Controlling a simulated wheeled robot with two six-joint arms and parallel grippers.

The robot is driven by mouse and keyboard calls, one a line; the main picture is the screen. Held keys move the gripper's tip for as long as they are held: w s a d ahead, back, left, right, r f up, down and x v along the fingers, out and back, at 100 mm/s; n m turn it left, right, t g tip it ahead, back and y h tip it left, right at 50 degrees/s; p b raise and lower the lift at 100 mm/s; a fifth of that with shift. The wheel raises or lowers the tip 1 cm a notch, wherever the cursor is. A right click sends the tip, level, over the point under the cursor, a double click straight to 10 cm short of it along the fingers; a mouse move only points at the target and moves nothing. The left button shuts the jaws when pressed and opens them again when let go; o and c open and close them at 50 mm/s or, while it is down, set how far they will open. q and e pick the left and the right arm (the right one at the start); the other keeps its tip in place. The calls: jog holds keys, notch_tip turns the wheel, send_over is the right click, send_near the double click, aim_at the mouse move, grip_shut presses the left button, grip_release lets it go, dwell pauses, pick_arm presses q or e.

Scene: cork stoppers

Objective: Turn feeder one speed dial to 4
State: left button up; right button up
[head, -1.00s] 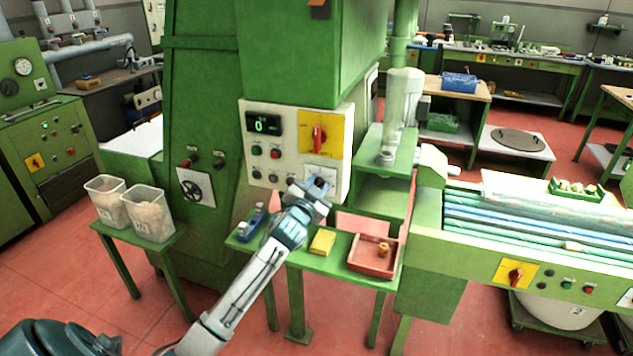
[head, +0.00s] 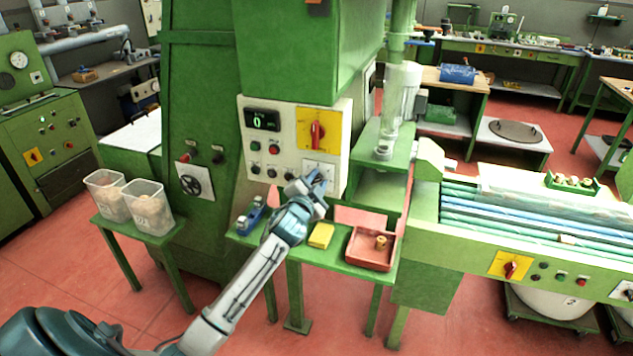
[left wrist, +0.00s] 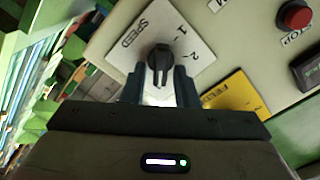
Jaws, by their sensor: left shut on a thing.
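The feeder's speed dial is a small black knob (left wrist: 158,62) on a white plate (left wrist: 140,42) marked SPEED, with the numerals 1 and 2 showing in the left wrist view. My left gripper (left wrist: 160,88) is shut on the knob, one finger on each side. The rest of the scale is hidden, and I cannot read the dial's setting. In the head view my left gripper (head: 318,180) is at the lower right of the white control panel (head: 254,158) and covers part of it. My right gripper is not in view.
The panel also has a digital display reading 0 (head: 262,120), a red rotary switch on a yellow plate (head: 317,131) and several push buttons. Below stands a green bench with a red tray (head: 372,262) and a yellow block (head: 321,236).

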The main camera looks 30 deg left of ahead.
pick_arm(q)
jog(key=o, duration=0.7)
jog(key=shift+s+f, duration=0.1)
jog(key=shift+s+d+b, duration=0.1)
jog(key=shift+s+b, duration=0.2)
jog(key=shift+b+v, duration=1.9)
jog(key=shift+v, duration=3.1)
